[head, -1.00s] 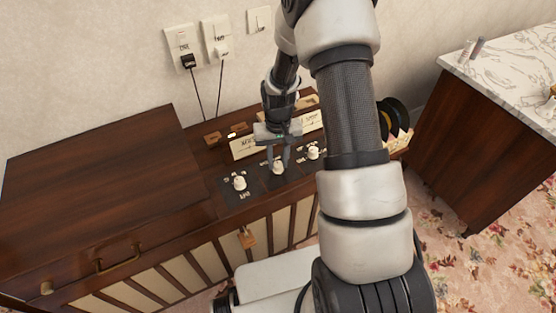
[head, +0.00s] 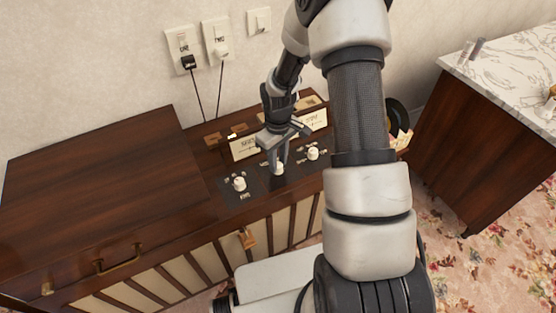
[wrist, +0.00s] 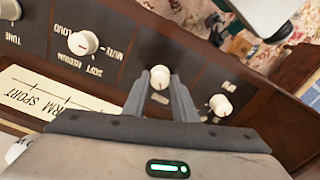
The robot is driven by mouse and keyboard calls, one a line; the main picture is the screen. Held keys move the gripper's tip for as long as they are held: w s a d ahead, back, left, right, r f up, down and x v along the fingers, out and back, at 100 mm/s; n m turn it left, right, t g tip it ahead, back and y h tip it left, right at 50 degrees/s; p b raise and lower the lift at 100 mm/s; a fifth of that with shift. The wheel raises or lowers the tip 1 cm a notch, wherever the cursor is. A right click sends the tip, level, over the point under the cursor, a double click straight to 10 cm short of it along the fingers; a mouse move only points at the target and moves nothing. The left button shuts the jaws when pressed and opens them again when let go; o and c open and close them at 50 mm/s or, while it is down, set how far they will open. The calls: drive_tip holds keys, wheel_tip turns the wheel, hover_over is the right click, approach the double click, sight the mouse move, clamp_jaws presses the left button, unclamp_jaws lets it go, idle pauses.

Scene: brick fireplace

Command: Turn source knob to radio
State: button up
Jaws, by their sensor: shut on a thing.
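Three cream knobs show on the dark panel of a wooden radio cabinet in the head view: a left knob (head: 240,184), a middle knob (head: 278,169) and a right knob (head: 313,153). My gripper (head: 279,164) points down and is shut on the middle knob. In the wrist view the fingers (wrist: 158,82) stand on either side of this middle knob (wrist: 160,76). The print by it is partly hidden and too small to read, so I cannot tell its setting. The wrist view shows the neighbouring knob (wrist: 83,43) marked soft, medium, loud and mute.
A cream dial plate (head: 245,148) lies behind the knobs. A tune knob (wrist: 9,8) is at the wrist view's corner. A wooden lid (head: 95,165) is at left, wall plugs (head: 188,62) are behind, and a marble-topped cabinet (head: 510,70) is at right.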

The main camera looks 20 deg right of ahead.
idle(0.4)
drive_tip(key=o, duration=1)
drive_tip(key=shift+o, duration=0.2)
wheel_tip(320, 180, up, 18)
drive_tip(key=p, duration=0.2)
drive_tip(key=shift+f+p, duration=0.25)
drive_tip(key=shift+p, duration=0.15)
drive_tip(key=shift+r, duration=0.1)
drive_tip(key=s+a+r+m+t+h, duration=0.1)
drive_tip(key=s+r, duration=0.4)
drive_tip(key=r, duration=0.2)
drive_tip(key=s+r+m+t, duration=0.2)
drive_tip(key=s+r, duration=0.2)
drive_tip(key=r, duration=0.4)
drive_tip(key=s+a+r+m+t+y, duration=0.1)
drive_tip(key=s+r, duration=0.2)
drive_tip(key=s, duration=0.3)
drive_tip(key=s+a+r+m+t, duration=0.1)
drive_tip(key=s+r+m+t, duration=0.15)
drive_tip(key=s, duration=0.45)
wheel_tip(320, 180, up, 12)
drive_tip(key=p, duration=1.2)
drive_tip(key=shift+n+g, duration=0.35)
drive_tip(key=shift+g, duration=0.1)
